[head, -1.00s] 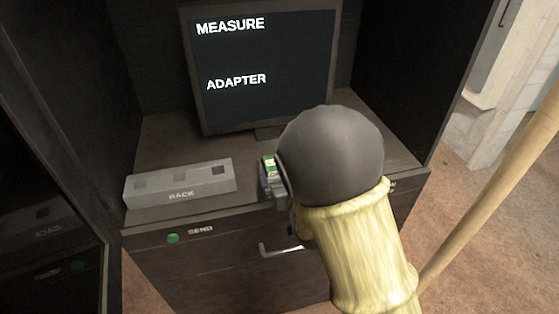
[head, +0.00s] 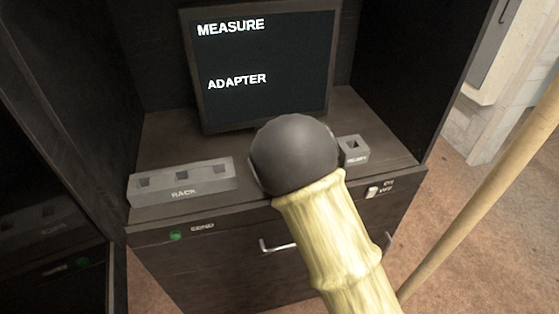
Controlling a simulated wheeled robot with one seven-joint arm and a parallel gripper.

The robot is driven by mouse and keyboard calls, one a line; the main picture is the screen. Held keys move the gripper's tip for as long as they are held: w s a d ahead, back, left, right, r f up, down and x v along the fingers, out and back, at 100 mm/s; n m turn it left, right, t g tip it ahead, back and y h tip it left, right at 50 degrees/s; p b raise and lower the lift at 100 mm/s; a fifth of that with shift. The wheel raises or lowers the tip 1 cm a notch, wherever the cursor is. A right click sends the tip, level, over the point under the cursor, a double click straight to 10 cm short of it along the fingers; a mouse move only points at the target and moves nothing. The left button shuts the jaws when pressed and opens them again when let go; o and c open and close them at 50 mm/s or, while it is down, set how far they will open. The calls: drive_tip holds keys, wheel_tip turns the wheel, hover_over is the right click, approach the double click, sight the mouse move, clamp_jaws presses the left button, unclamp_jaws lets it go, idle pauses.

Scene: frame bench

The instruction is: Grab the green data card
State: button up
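No green data card shows in the head view now. The dark round end of my arm (head: 293,155) is over the front of the bench top and covers the area behind it. My gripper's fingers are hidden behind it, so I cannot see whether they are open or hold anything. The grey rack (head: 205,188), with three dark square slots, lies to the left of my arm. No card is visible in its slots.
A screen (head: 262,65) reading MEASURE and ADAPTER stands at the back. A small grey block (head: 354,151) with one slot sits to the right. The front carries a green button (head: 176,236), an ON/OFF switch (head: 372,193) and a drawer handle (head: 277,247). Dark walls flank the bench.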

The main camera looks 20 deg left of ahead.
idle(0.4)
drive_tip(key=c, duration=1)
drive_tip(key=shift+r, duration=0.1)
wheel_tip(320, 180, up, 10)
drive_tip(key=b, duration=0.1)
idle(0.4)
